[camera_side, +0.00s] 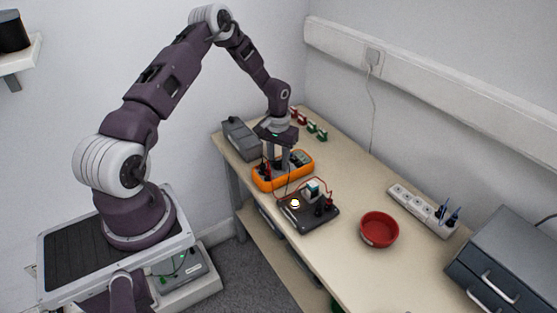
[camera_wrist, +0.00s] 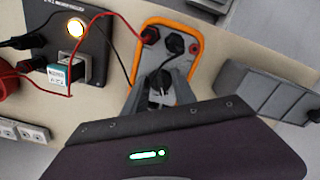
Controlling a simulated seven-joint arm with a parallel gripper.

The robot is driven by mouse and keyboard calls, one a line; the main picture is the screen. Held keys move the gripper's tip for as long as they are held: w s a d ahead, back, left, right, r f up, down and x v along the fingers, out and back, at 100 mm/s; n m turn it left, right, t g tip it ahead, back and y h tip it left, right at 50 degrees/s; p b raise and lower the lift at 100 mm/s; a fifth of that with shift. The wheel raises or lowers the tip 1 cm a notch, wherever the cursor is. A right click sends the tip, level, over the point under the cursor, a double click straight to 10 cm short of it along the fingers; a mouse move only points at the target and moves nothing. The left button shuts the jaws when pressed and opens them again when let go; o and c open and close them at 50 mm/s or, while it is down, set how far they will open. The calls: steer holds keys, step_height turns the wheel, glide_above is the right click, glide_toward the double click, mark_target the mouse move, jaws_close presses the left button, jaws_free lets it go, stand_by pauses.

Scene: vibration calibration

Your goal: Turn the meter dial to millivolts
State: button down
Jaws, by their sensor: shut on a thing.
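The orange-cased meter (camera_side: 262,184) lies on the bench below my gripper (camera_side: 277,166). In the wrist view the meter (camera_wrist: 170,22) shows its orange rim, grey face and sockets with red and black leads. My gripper (camera_wrist: 160,96) points down onto the meter face, its fingers shut on the small dark dial (camera_wrist: 158,92). The fingers hide most of the dial, so its pointer and the range marks cannot be read. The meter's screen is not readable in either view.
A dark board (camera_side: 323,222) with a glowing lamp (camera_side: 295,204) and a small block (camera_side: 312,187) lies close to the meter, joined by leads. A red bowl (camera_side: 379,229), a power strip (camera_side: 424,211), a grey box (camera_side: 240,139) and grey drawers (camera_side: 505,262) stand farther off.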

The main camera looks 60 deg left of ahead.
mark_target(278, 162)
steer(key=m, duration=0.5)
steer(key=shift+a+m, duration=0.15)
steer(key=shift+m, duration=0.15)
stand_by(0.4)
steer(key=c, duration=1)
jaws_free()
steer(key=shift+c, duration=0.2)
step_height(278, 162, up, 7)
steer(key=shift+r, duration=0.1)
